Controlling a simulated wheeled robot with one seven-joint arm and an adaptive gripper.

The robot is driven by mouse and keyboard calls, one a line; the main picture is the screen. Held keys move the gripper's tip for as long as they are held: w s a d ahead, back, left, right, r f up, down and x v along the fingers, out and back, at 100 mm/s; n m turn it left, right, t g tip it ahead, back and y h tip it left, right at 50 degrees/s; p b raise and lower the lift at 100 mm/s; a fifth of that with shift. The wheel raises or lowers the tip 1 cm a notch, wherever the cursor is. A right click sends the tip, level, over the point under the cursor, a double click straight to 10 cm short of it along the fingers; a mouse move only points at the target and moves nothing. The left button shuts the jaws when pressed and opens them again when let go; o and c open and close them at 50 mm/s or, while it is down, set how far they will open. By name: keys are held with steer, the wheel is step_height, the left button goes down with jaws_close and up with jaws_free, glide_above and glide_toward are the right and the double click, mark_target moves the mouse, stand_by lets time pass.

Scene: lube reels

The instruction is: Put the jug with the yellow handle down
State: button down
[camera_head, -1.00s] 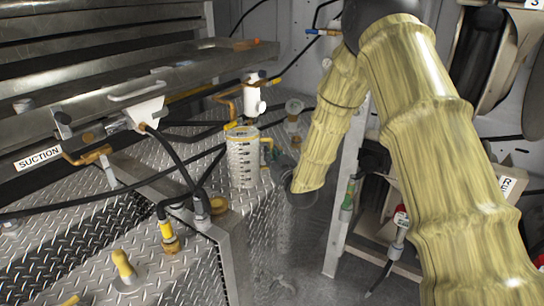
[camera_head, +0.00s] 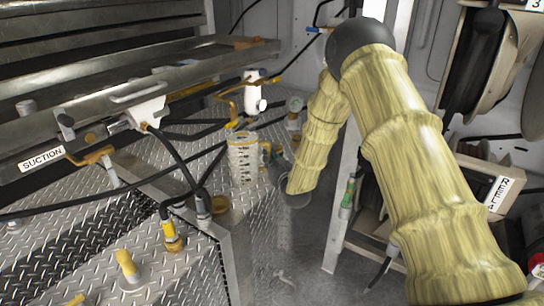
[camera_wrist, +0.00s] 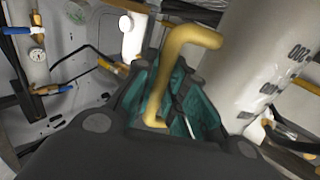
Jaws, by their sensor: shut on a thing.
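The jug (camera_head: 243,162) is a pale cylinder with dark measuring marks. It looks upright at the diamond-plate deck; I cannot tell whether its base touches the metal. Its yellow handle (camera_head: 265,148) is on its right side, towards my gripper (camera_head: 274,162), which is small and partly hidden by my sleeved arm. In the wrist view the yellow handle (camera_wrist: 178,65) stands between the teal finger pads of my gripper (camera_wrist: 172,105), which is shut on it. The jug's white wall (camera_wrist: 255,65) fills the right of that view. Its base is hidden there.
A white valve fitting (camera_head: 253,95) stands just behind the jug. A black hose (camera_head: 190,160) runs across the deck (camera_head: 195,265) on the left. A metal rack (camera_head: 345,195) and hose reels (camera_head: 485,60) are at the right. Bare plate lies in front of the jug.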

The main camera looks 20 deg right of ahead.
stand_by(0.3)
steer(key=c, duration=1.5)
jaws_free()
steer(key=shift+s+r, duration=0.1)
